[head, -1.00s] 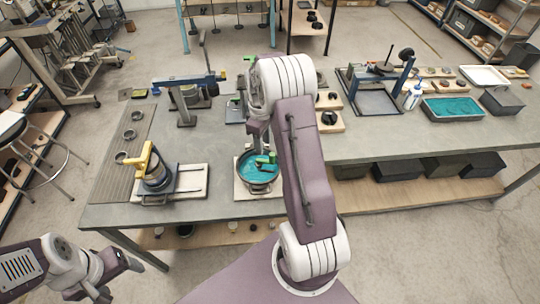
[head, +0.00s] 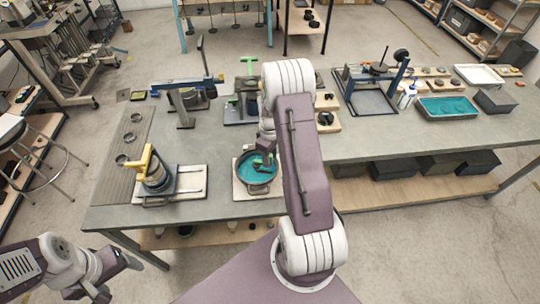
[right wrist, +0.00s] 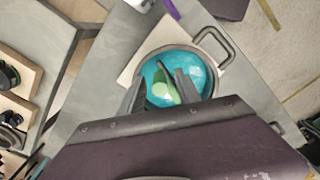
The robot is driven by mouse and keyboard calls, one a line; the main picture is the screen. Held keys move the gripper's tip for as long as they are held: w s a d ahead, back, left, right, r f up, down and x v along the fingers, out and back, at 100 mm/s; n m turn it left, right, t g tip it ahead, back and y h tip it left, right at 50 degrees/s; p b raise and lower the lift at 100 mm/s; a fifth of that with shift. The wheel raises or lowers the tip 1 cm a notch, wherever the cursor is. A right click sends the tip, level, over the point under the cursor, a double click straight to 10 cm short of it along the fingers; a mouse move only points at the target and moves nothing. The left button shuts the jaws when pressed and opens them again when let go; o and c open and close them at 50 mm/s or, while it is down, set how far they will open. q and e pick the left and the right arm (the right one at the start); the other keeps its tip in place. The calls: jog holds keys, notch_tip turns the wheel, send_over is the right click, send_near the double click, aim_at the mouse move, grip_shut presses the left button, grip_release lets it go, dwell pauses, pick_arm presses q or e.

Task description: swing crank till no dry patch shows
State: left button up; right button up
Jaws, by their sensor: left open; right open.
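A round pan (head: 247,183) with turquoise contents stands on a pale board, near the front edge of the bench. In the right wrist view the pan (right wrist: 215,72) has a dark loop handle on its rim. A green crank grip (right wrist: 161,90) with a pale round top stands over the turquoise, between my right fingers. My right gripper (head: 264,163) is open, its fingers apart on either side of the grip; contact cannot be told. My fingers hide part of the pan, and I cannot make out a dry patch. My left gripper (head: 118,276) is open and empty, off the bench at lower left.
A yellow-handled device (head: 151,167) stands on a board left of the pan. A blue lever stand (head: 186,97) and a green T-handled fixture (head: 248,84) stand behind. A turquoise-filled tray (head: 420,111) is at right. My right arm covers the bench right of the pan.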

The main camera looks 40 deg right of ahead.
grip_shut()
